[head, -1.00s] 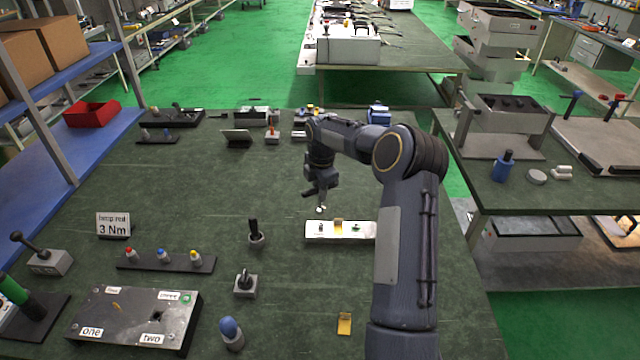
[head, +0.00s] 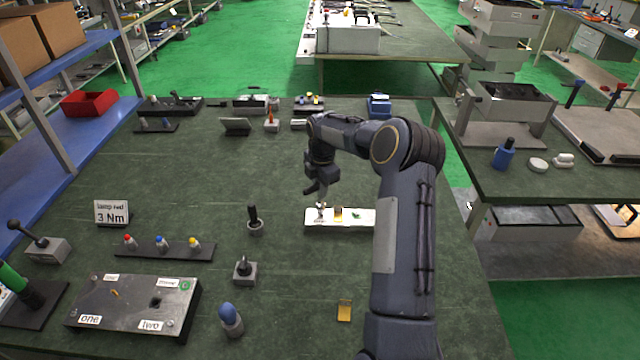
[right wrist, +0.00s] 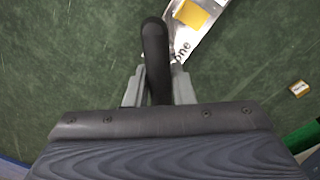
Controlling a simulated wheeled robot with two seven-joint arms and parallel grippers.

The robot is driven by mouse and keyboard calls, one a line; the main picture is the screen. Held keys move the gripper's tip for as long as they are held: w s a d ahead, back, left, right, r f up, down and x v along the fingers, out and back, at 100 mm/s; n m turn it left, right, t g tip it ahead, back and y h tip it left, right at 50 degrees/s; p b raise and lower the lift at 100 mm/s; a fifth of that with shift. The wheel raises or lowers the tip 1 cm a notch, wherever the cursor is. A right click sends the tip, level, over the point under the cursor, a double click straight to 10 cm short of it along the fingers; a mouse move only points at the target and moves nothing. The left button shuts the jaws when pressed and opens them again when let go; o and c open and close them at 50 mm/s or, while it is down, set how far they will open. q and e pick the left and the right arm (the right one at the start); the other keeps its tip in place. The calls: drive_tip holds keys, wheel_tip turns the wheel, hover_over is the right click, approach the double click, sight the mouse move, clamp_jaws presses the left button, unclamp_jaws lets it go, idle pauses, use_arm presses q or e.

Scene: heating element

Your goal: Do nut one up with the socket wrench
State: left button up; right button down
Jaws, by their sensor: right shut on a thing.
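My right gripper (head: 320,187) is shut on a dark-handled tool, which looks like the socket wrench. Its black handle (right wrist: 155,55) stands between the two grey fingers in the right wrist view. In the head view a pale tip hangs below the gripper over the left end of a white plate (head: 365,224). The plate bears a yellow piece (head: 338,213) and a green piece (head: 356,215). In the right wrist view the plate carries the word "one" beside the handle. Nut one is too small to make out, and I cannot tell whether the tip touches it. My left gripper is out of view.
A metal box (head: 120,308) labelled "one" and "two" lies at the front left. A sign (head: 111,212) reads 3 Nm. A rack (head: 175,250) has red, blue and yellow caps. A black-handled tool (head: 254,215) stands left of the plate. A yellow piece (head: 344,310) lies in front.

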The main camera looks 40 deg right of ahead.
drive_tip(key=shift+r+n+p, duration=0.1)
drive_tip(key=shift+n+p, duration=0.25)
drive_tip(key=shift+n, duration=1.15)
drive_tip(key=shift+n+p, duration=0.3)
drive_tip(key=shift+n, duration=0.3)
drive_tip(key=shift+n+p, duration=0.3)
drive_tip(key=shift+n, duration=1.1)
drive_tip(key=n, duration=0.3)
drive_tip(key=shift+y, duration=0.4)
drive_tip(key=shift+n, duration=0.5)
